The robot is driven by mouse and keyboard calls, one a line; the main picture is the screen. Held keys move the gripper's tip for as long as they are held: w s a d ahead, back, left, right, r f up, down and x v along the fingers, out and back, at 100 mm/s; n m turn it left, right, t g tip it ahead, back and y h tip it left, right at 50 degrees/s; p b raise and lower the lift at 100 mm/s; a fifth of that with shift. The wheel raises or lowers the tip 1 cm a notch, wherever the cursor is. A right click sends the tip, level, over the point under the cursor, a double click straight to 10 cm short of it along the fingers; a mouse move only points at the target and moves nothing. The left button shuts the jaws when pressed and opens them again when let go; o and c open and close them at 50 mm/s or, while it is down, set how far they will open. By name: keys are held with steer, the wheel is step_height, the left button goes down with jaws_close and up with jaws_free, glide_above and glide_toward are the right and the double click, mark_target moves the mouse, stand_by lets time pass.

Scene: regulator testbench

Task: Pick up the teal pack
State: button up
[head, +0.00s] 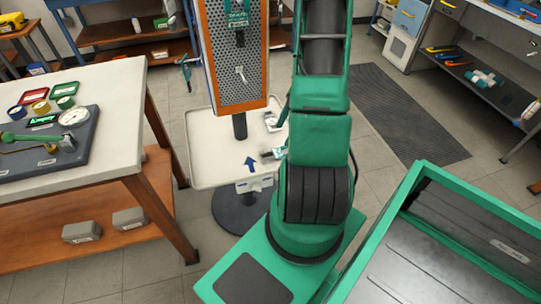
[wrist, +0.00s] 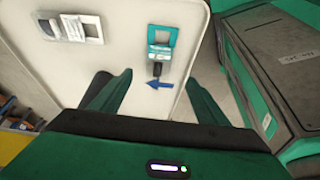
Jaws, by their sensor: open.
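In the wrist view, the teal pack (wrist: 160,50) lies on the cream tray (wrist: 120,60), at the lower edge of a square teal frame (wrist: 176,33). It has a pale label and a short black handle pointing toward me. My gripper (wrist: 160,74) is open, its two green fingers spread on either side of the handle end in the picture. Nothing is held between them. I cannot tell how high the fingers are above the tray. In the head view, my arm covers part of the tray's right side, and the gripper is not clearly visible.
A blue arrow (wrist: 159,86) is marked on the tray. A grey-framed device (wrist: 71,28) lies left of the pack. A perforated panel (head: 236,60) stands above the tray. A workbench (head: 118,85) is at left; a green-framed cart (head: 430,250) is at right.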

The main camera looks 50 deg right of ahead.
glide_above(273, 152)
steer(key=s+d, duration=0.2)
steer(key=f, duration=0.5)
steer(key=shift+w+f, duration=0.2)
steer(key=shift+w+x, duration=0.15)
steer(key=shift+x, duration=1.15)
steer(key=shift+w+x, duration=0.1)
steer(key=shift+x, duration=1.25)
steer(key=c, duration=1.1)
